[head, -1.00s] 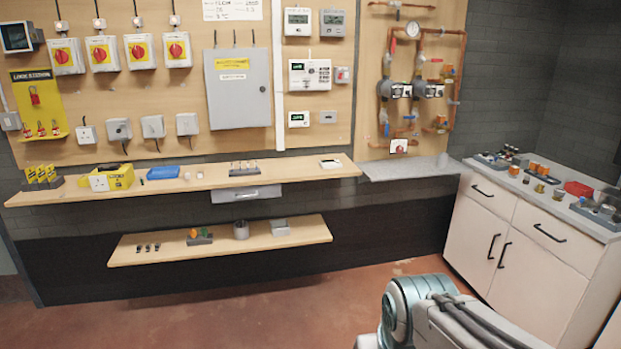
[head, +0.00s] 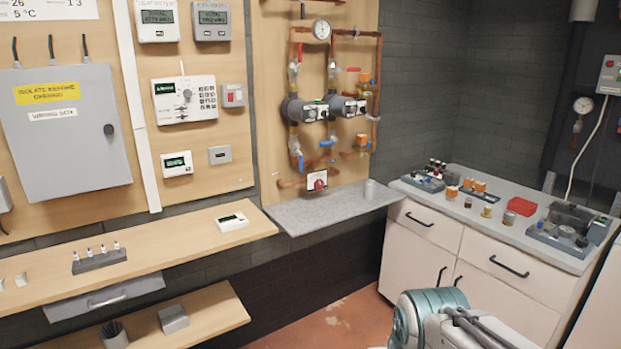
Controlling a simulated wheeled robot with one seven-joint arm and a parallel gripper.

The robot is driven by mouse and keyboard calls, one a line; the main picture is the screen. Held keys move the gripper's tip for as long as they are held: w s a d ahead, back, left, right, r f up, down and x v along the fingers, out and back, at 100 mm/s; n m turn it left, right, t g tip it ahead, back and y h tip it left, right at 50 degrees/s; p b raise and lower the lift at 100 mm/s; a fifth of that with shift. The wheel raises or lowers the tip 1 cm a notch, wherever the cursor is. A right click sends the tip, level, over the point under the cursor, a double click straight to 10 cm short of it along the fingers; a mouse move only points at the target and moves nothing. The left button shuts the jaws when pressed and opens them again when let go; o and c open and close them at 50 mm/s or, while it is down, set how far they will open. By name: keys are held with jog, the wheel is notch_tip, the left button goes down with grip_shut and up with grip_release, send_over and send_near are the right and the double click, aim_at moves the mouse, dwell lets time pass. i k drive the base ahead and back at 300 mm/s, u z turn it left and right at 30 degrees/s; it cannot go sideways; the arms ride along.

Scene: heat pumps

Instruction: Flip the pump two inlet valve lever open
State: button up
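The copper pipe board (head: 320,90) carries two grey pumps side by side. The left pump (head: 299,110) and the right pump (head: 343,107) have small labels too small to read, so I cannot tell which is pump two. A blue lever (head: 300,162) sits on the pipe below the left pump, and a smaller blue handle (head: 327,143) is below the right pump. Valves also show above the pumps, a left upper valve (head: 294,70) and a right upper valve (head: 333,70). My gripper is out of view; only my arm shows at the bottom.
A grey ledge (head: 325,209) juts out under the pipe board, with a small grey cylinder on it. A white cabinet (head: 460,245) with loose parts on top stands to the right. Wooden shelves (head: 150,262) project at left. Some red floor (head: 343,325) is clear before the cabinet.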

aim_at(329, 142)
jog(key=z, duration=0.3)
jog(key=i, duration=1.5)
jog(key=z, duration=0.35)
jog(key=i, duration=0.7)
